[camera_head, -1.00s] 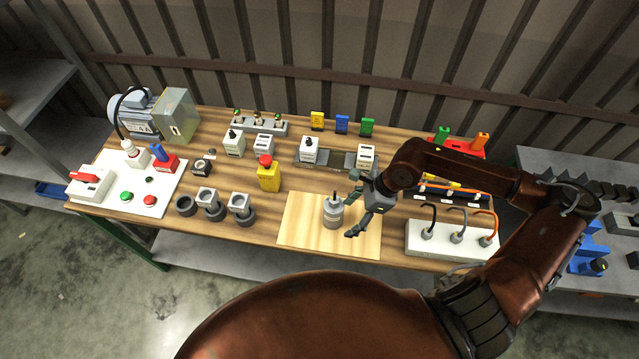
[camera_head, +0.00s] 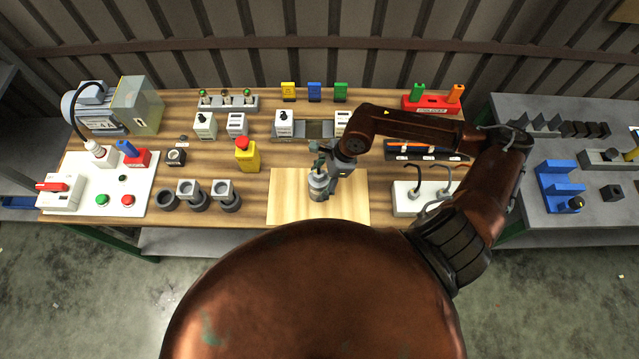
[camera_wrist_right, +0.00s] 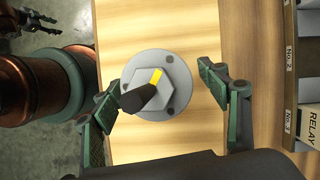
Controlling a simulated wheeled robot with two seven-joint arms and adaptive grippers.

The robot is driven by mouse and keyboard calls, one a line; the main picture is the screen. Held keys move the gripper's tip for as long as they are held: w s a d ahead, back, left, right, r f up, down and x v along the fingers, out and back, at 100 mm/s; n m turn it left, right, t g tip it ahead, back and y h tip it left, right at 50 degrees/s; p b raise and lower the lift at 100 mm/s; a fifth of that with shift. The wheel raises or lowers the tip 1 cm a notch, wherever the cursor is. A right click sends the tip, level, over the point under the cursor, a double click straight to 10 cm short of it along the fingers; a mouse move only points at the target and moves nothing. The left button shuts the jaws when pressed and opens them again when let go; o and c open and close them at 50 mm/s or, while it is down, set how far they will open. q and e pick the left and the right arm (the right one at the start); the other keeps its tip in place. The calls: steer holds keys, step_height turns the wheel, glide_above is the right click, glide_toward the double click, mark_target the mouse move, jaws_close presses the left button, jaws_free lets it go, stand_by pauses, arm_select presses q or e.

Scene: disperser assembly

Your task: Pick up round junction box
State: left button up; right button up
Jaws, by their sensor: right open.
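A round grey part (camera_head: 318,188), which I take to be the round junction box, stands upright on the pale wooden board. In the right wrist view the round part (camera_wrist_right: 130,72) shows a flange with holes, a hexagonal top and a black stem with a yellow mark. My right gripper (camera_head: 326,162) is over it in the head view. In the wrist view my right gripper (camera_wrist_right: 160,104) is open, its green-padded fingers on either side of the part with gaps visible. A dark linkage, apparently my left gripper (camera_wrist_right: 32,20), shows at the wrist view's top left; its jaws are unclear.
The pale board (camera_head: 290,205) is otherwise bare. Grey round holders (camera_head: 195,198) and a yellow box with a red button (camera_head: 246,155) stand to the left. A white block with cables (camera_head: 405,205) is to the right. Small modules on a rail (camera_head: 318,130) stand behind.

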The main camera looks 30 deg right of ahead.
steer(key=shift+a+f, duration=0.1)
steer(key=shift+f, duration=0.2)
steer(key=shift+c, duration=0.4)
steer(key=c, duration=1.6)
steer(key=shift+r, duration=0.1)
steer(key=shift+c, duration=0.3)
